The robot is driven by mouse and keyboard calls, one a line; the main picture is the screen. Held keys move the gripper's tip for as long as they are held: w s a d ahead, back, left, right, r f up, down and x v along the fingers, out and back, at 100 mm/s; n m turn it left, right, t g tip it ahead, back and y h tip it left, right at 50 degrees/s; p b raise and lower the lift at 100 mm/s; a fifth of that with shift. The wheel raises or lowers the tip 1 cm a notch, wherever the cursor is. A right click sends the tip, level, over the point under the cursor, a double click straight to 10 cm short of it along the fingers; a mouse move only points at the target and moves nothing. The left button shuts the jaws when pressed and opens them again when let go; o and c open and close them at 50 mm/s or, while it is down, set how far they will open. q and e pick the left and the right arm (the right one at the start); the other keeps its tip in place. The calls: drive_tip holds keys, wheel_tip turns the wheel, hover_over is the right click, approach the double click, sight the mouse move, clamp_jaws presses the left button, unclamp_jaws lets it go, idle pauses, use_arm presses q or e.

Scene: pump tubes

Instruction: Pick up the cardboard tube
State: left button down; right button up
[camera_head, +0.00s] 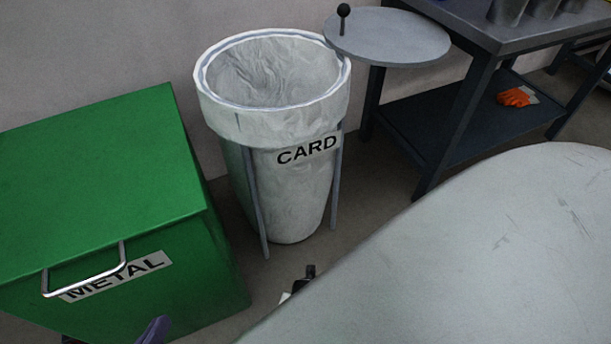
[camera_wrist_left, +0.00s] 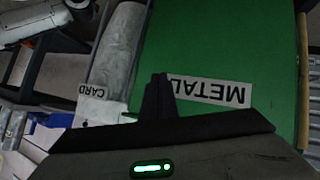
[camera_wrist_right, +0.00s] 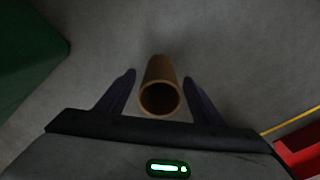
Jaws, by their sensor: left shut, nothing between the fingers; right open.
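The cardboard tube shows in the right wrist view as a brown hollow cylinder (camera_wrist_right: 160,71), its open end facing the camera. My right gripper (camera_wrist_right: 159,77) is open, with one finger on each side of the tube and a visible gap to each. Whether the tube touches the floor is not clear. The tube is not visible in the head view. My left gripper (camera_wrist_left: 159,80) is shut and empty in front of the green METAL bin (camera_wrist_left: 215,50). In the head view only a dark fingertip (camera_head: 155,330) of it shows at the bottom edge.
A white-lined CARD bin (camera_head: 290,190) stands open beside the green METAL bin (camera_head: 100,190). A round grey lid (camera_head: 390,36) and a dark workbench (camera_head: 470,110) with orange gloves (camera_head: 517,97) are behind. A red object (camera_wrist_right: 300,155) lies at right in the right wrist view.

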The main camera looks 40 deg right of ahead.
drive_tip(key=shift+f, duration=0.85)
drive_tip(key=c, duration=1.1)
use_arm(q)
drive_tip(key=shift+d+r+h, duration=0.3)
drive_tip(key=shift+r+h, duration=0.1)
drive_tip(key=shift+r, duration=0.05)
drive_tip(key=shift+r, duration=0.1)
